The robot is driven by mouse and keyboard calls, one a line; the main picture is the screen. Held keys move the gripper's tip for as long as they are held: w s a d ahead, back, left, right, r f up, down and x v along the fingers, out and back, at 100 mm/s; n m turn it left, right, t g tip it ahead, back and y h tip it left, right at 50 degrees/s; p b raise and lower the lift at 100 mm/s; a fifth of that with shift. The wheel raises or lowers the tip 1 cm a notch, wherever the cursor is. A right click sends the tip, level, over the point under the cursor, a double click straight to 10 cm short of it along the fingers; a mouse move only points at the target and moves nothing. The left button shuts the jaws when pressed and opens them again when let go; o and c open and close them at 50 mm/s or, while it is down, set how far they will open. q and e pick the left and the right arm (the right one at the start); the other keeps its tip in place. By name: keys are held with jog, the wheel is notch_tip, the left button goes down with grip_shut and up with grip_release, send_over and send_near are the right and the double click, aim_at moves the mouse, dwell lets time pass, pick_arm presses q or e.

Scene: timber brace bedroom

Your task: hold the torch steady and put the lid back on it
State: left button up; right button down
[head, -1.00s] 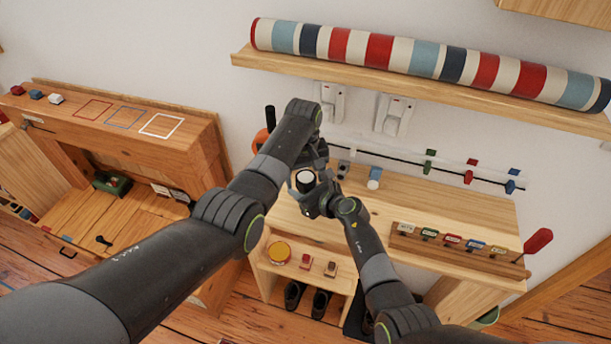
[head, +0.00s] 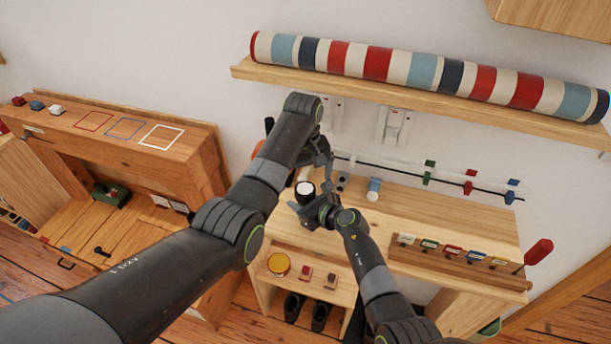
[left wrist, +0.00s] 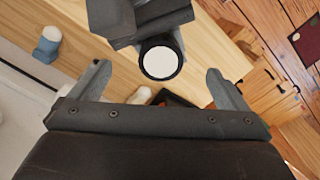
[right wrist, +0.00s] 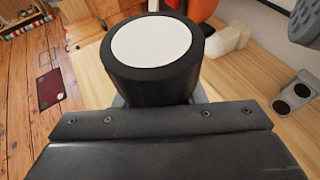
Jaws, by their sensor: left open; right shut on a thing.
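The torch (head: 305,187) is a black cylinder with a white round face inside a black rim, standing about upright. My right gripper (head: 316,209) is shut on it above the bench. The torch fills the top of the right wrist view (right wrist: 152,78) and also shows in the left wrist view (left wrist: 160,62). My left gripper (head: 322,164) is open and empty, just behind and above the torch. Its spread fingers (left wrist: 158,78) show with the torch beyond them. I cannot tell whether the white face is the lid; no separate lid is clear to me.
The wooden bench (head: 455,212) below holds a blue piece with a white end (head: 374,189) and a rack of coloured tags (head: 450,251). A yellow round tin (head: 278,264) sits on the lower shelf. A striped roll (head: 430,72) lies on the wall shelf above.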

jog(key=shift+f, duration=0.1)
pick_arm(q)
notch_tip(320, 180, up, 8)
jog(key=shift+f, duration=0.25)
jog(key=shift+a, duration=0.1)
jog(key=shift+w, duration=0.1)
pick_arm(e)
jog(key=c, duration=0.8)
grip_release()
jog(key=shift+c, duration=0.2)
jog(key=shift+s+d+r, duration=0.4)
jog(key=shift+s+d, duration=0.05)
jog(key=v, duration=1.6)
